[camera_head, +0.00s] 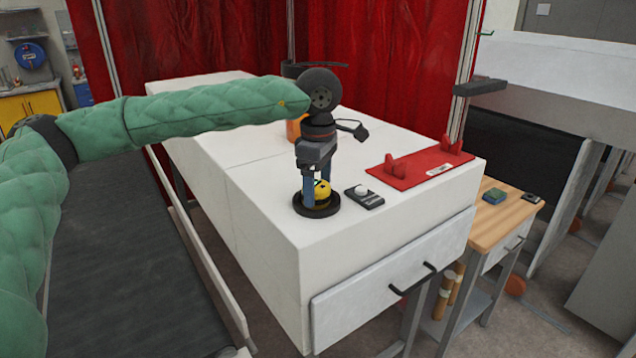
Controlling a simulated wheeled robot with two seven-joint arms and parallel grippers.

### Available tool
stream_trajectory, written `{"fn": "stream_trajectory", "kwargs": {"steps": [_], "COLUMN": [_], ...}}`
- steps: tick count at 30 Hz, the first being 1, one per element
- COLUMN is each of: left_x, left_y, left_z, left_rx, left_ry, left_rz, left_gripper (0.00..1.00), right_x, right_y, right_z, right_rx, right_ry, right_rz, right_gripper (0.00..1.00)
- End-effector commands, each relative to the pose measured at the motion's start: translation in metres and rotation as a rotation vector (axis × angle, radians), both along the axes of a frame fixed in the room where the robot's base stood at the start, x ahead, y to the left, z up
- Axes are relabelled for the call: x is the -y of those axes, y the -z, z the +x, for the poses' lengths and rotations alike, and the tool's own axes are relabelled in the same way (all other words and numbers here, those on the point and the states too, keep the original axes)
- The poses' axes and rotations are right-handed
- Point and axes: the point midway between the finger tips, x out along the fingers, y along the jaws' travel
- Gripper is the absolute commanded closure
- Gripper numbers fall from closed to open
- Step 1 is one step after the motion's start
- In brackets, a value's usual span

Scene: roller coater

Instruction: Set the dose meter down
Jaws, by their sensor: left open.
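My left gripper (316,195) points straight down over the near part of the white cabinet top, its blue fingers apart. Between the fingers is a small round yellow and black thing (322,190), which appears to be the dose meter. It sits in a round black dish (318,211) on the cabinet top. The fingers stand on either side of it and partly cover it; whether they touch it I cannot tell. My right gripper does not show.
A dark device with a white knob (363,191) lies just right of the dish. A red plate with red brackets (420,168) lies farther right. An orange container (294,129) stands behind my gripper. The white cabinet top (260,215) is bare on the near left. A wooden side table (505,222) stands at right.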

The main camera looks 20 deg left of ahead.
Motion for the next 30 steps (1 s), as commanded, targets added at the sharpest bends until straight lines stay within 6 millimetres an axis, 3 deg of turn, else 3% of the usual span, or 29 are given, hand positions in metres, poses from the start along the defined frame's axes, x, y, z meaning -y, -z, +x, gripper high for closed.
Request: {"fn": "stream_trajectory", "kwargs": {"steps": [17, 24, 30], "left_x": [0.0, 0.0, 0.0], "left_y": [-0.013, -0.025, -0.04], "left_z": [0.0, 0.0, 0.0], "left_rx": [0.001, 0.001, 0.002], "left_ry": [0.0, -0.001, 0.0], "left_rz": [0.0, -0.001, -0.001], "left_gripper": [0.23, 0.23, 0.23], "right_x": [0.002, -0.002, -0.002], "right_y": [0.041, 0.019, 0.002], "right_z": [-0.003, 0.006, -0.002], "right_rx": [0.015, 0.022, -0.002], "right_ry": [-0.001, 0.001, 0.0], "right_rz": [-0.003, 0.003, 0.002], "right_gripper": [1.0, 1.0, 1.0]}}
